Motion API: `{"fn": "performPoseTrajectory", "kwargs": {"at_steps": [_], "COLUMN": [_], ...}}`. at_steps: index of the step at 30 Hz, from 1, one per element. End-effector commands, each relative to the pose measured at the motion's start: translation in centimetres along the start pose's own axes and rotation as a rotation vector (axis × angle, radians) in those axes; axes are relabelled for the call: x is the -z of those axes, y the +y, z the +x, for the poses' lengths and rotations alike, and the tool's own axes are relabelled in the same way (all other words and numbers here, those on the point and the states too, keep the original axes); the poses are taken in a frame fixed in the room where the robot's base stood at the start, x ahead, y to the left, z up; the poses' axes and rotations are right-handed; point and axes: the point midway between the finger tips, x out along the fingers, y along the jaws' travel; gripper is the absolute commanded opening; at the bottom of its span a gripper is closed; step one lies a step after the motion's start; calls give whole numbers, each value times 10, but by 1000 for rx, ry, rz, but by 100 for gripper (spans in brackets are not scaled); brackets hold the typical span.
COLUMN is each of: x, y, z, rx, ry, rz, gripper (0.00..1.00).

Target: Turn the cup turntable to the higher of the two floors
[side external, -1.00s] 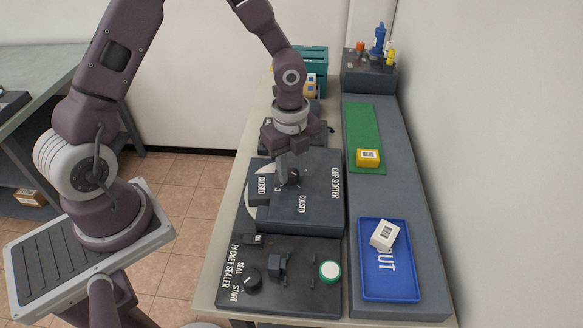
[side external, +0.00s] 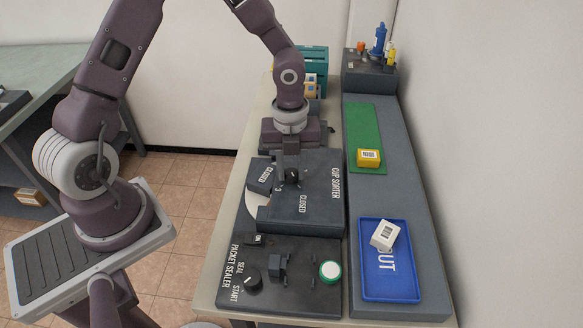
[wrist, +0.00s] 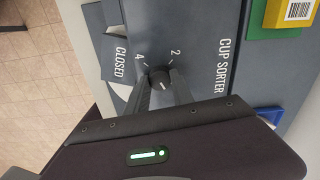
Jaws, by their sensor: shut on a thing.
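The cup sorter (side external: 318,208) is a dark grey box. In the side view my gripper (side external: 291,180) hides most of the knob. The turntable (side external: 252,204) shows as a pale disc edge at the sorter's left. A dark block marked CLOSED (side external: 262,178) sits on it, turned at an angle to the box. No cups are visible.
The packet sealer (side external: 300,295) with its knob and green-rimmed button is in front. A blue tray (side external: 390,290) holds a white box (side external: 384,235). A yellow box (side external: 368,158) lies on a green mat (side external: 361,125). A wall stands at the right.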

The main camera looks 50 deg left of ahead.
Motion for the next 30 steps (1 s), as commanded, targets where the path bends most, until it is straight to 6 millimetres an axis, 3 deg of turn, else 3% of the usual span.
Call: {"fn": "performPoseTrajectory", "kwargs": {"at_steps": [30], "x": [-2], "y": [0], "z": [-1], "rx": [3], "ry": [4], "rz": [506], "gripper": [0]}}
